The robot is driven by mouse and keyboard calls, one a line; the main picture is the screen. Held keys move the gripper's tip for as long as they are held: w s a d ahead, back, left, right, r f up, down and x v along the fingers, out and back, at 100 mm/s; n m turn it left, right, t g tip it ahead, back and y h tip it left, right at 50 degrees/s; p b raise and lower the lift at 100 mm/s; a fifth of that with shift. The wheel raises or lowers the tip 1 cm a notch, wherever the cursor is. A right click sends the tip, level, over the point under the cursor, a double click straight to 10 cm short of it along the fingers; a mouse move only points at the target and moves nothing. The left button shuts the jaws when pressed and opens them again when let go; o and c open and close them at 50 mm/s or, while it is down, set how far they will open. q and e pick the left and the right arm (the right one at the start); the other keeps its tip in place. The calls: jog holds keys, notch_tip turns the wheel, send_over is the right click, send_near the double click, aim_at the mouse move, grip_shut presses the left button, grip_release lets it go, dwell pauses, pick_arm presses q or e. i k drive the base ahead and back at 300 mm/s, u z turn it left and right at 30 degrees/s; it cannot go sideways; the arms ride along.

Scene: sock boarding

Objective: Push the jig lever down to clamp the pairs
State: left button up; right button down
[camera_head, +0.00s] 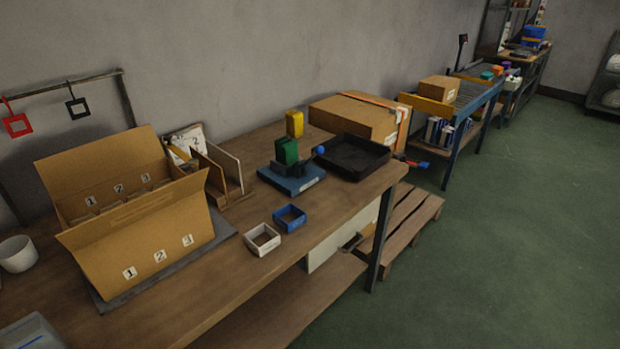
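A jig with a blue base (298,184) stands on the wooden workbench, left of the black tray. A green block-like item (287,151) stands upright on the jig. The jig's lever appears as a blue round knob (320,150) just right of the green item, above the base. Its dark arm is too small to read, so I cannot tell whether it is raised or lowered. A similar yellow item (294,123) stands upright behind the jig. Neither of my grippers is in view.
A black tray (377,174) sits right of the jig, with a taped carton (353,118) behind it. Small white (262,240) and blue (290,216) open boxes stand in front. An open numbered cardboard box (140,245) fills the left. Bench space right of the blue box is clear.

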aim_at(319, 150)
jog(key=u, duration=0.4)
jog(key=i, duration=0.6)
jog(key=u, duration=0.35)
